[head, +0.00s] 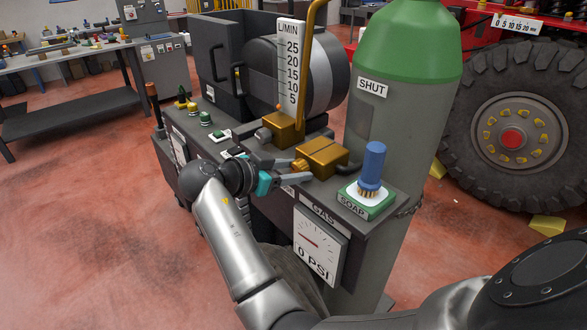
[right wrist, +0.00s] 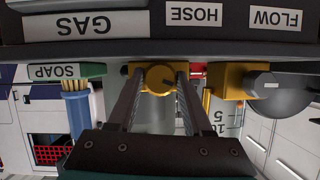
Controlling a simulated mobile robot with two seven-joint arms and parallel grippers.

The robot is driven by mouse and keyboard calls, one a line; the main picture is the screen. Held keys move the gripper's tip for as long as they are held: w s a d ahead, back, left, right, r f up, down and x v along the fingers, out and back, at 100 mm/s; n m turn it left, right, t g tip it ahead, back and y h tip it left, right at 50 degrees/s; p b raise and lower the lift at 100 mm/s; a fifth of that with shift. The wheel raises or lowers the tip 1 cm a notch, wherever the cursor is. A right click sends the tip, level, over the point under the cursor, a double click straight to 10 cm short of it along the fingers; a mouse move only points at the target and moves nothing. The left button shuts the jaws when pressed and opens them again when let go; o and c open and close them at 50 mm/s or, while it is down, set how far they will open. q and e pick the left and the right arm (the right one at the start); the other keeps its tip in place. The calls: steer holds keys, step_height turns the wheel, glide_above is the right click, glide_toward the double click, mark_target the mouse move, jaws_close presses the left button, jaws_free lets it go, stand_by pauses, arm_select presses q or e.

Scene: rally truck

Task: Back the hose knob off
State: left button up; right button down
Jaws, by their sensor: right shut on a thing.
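The hose knob (head: 299,165) is a small brass knob on the front of a brass block (head: 322,158) on the grey cart. My right gripper (head: 290,168) reaches in from the front, its two fingers closed on the knob's sides. In the right wrist view the round brass knob (right wrist: 160,78) sits between the fingertips of my right gripper (right wrist: 156,80). A HOSE label (right wrist: 194,13) is on the shelf edge there. The fingers partly hide the knob in the head view. My left gripper is not in view.
A green-topped gas cylinder (head: 397,140) marked SHUT stands right of the block. A blue-handled brush (head: 372,168) stands on the green SOAP block (head: 367,202). The flow scale (head: 290,62) rises behind another brass block (head: 282,126). A gauge (head: 318,246) reads 0 PSI.

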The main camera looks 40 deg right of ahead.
steer(key=shift+w+r+n+g+p, duration=0.1)
steer(key=shift+r+n+g+p, duration=0.1)
steer(key=shift+n+g+p, duration=0.35)
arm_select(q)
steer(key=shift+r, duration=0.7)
arm_select(e)
steer(key=shift+f+n+g, duration=0.1)
steer(key=shift+n+g, duration=0.25)
steer(key=shift+n, duration=0.3)
steer(key=shift+c, duration=1.5)
jaws_free()
